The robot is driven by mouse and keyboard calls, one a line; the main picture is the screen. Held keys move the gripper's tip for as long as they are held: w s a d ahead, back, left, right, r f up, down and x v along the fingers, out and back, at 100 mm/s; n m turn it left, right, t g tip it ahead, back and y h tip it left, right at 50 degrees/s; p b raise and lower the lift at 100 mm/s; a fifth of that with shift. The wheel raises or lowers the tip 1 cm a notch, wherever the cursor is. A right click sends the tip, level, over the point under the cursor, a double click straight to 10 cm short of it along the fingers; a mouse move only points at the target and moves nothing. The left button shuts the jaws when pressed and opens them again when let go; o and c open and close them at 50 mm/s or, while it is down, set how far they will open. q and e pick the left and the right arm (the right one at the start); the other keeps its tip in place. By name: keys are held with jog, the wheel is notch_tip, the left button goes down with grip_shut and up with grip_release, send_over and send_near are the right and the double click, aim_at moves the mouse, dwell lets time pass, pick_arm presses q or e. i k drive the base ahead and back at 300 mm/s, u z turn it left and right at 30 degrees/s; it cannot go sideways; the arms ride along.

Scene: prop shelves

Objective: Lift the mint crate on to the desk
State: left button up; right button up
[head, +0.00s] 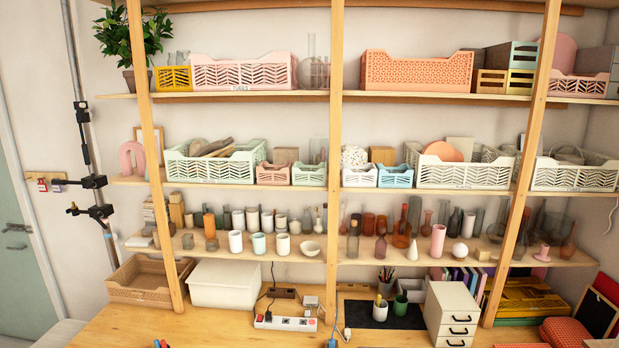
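A large mint crate (210,168) with a cut-out pattern stands on the middle shelf at the left, holding stones and other pieces. A smaller mint crate (309,175) stands on the same shelf, close to the middle post and beside a small pink crate (273,174). The wooden desk (190,328) runs along the bottom of the view, below the shelves. Neither of my grippers shows in the head view.
A power strip (285,322), white lidded box (223,284), tan crate (140,291), pen cups and white drawer unit (451,312) stand on the desk. Wooden posts (336,200) divide the shelves. Glassware and cups crowd the lower shelf. The desk's front left is mostly clear.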

aim_at(311, 178)
jog(key=u, duration=1.5)
jog(key=i, duration=1.2)
